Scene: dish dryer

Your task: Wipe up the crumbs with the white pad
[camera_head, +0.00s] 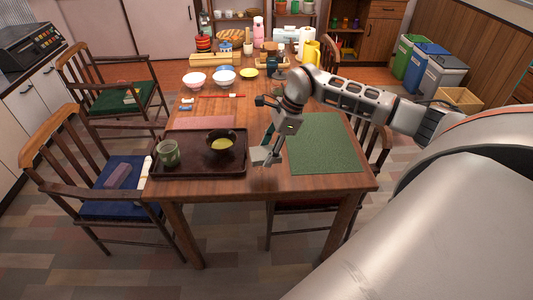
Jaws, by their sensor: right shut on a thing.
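My right gripper (269,147) reaches in from the right, low over the near part of the wooden table. It is shut on a pale pad, the white pad (260,156), just right of the dark tray. Whether the pad touches the table I cannot tell. No crumbs can be made out at this size; the gripper and pad hide a bit of the tabletop. My left gripper is not in view.
The dark tray (205,177) holds a green cup (168,153) and a dark bowl (221,144). A green mat (325,145) lies right of the gripper. A pink mat (205,122) and bowls lie farther back. Chairs stand around the table (262,181).

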